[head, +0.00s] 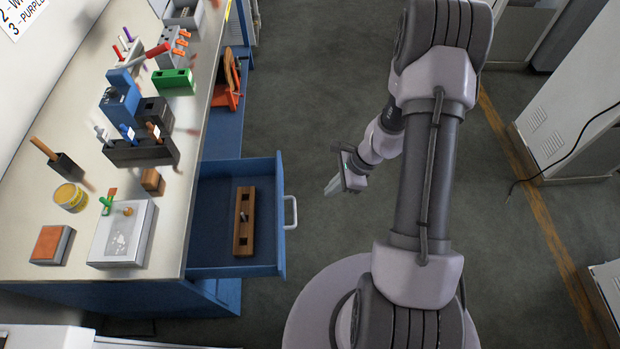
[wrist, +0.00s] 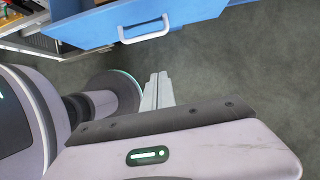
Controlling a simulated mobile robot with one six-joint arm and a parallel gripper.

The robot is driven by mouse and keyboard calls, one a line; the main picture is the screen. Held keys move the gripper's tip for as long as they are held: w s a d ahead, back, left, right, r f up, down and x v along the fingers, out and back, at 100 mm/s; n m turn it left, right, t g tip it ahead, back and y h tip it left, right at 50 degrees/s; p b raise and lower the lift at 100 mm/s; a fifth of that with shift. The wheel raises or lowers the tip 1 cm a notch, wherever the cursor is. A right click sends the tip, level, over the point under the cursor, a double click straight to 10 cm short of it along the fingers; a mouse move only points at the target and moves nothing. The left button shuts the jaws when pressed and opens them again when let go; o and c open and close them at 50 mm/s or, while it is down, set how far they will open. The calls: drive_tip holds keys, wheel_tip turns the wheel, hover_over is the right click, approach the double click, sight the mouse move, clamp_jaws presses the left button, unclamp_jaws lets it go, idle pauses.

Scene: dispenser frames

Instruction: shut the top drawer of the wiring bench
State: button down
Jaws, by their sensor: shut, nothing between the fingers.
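The top drawer (head: 215,220) of the wiring bench is blue and stands pulled out to the right of the bench. Its front panel carries a pale loop handle (head: 291,212). A wooden block with holes (head: 244,222) lies inside the drawer. My gripper (head: 332,187) is shut and empty, to the right of the handle and apart from it. In the wrist view the shut fingers (wrist: 157,92) point toward the drawer front (wrist: 185,17), with the handle (wrist: 144,30) above them and a gap of floor between.
The bench top (head: 190,225) holds a white box (head: 123,234), a yellow can (head: 70,197), a green block (head: 173,83) and a blue device (head: 120,104). Orange items (head: 229,82) sit on another blue surface farther along. The grey floor (head: 310,110) beside the drawer is clear.

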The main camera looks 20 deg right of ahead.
drive_tip(key=w+a+f+b, duration=0.2)
drive_tip(key=a+f+b, duration=0.2)
drive_tip(key=a+f, duration=0.3)
drive_tip(key=shift+a+f, duration=0.15)
drive_tip(key=shift+a, duration=0.2)
drive_tip(key=shift+w, duration=0.1)
hover_over(221, 218)
drive_tip(key=shift+p, duration=0.3)
drive_tip(key=shift+a+r, duration=0.1)
drive_tip(key=shift+r, duration=0.1)
idle(0.3)
